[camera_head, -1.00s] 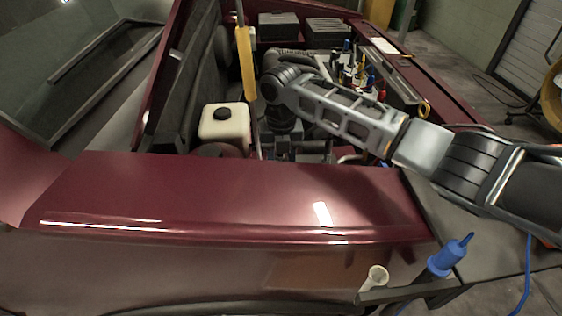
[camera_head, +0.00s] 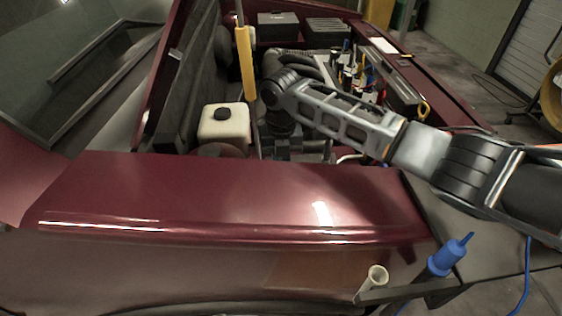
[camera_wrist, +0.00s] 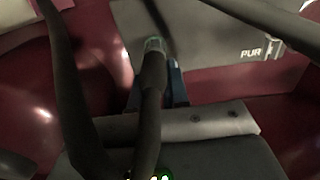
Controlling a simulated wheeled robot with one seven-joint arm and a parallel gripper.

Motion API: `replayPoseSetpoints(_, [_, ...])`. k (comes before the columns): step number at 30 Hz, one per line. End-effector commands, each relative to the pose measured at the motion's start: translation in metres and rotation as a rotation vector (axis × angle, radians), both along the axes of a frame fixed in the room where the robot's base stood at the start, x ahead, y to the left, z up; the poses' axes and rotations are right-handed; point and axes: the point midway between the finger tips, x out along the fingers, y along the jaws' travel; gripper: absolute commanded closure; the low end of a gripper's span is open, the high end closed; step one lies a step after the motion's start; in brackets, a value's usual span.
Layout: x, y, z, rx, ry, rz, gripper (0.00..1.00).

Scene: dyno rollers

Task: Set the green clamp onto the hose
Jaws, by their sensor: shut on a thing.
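In the wrist view, a small teal-green ring, which looks like the green clamp (camera_wrist: 154,44), sits at the far end of a dark tube, apparently the hose (camera_wrist: 150,95). I cannot tell whether the ring goes fully around the hose. My gripper (camera_wrist: 156,66) reaches up from the grey palm at the bottom, with blue-tinted fingers on both sides of the tube. It is shut on the clamp, though the contact is partly hidden. In the head view my arm reaches down into the engine bay, and the gripper, clamp and grip point cannot be made out.
A white reservoir with a black cap (camera_head: 223,124) and a yellow-sleeved rod (camera_head: 245,62) stand left of my arm. The red fender (camera_head: 230,195) lies in front. Several tools (camera_head: 362,72) stand behind the arm. Another dark hose (camera_wrist: 75,85) crosses the left of the wrist view.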

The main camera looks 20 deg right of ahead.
Motion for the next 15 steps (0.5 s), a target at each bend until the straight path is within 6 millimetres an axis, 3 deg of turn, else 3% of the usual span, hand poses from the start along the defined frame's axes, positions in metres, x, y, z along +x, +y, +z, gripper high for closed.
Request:
replayPoseSetpoints(10, [0.000, 0.000, 0.000, -0.001, 0.000, 0.000, 1.00])
replayPoseSetpoints(15, [0.000, 0.000, 0.014, 0.000, -0.001, 0.000, 1.00])
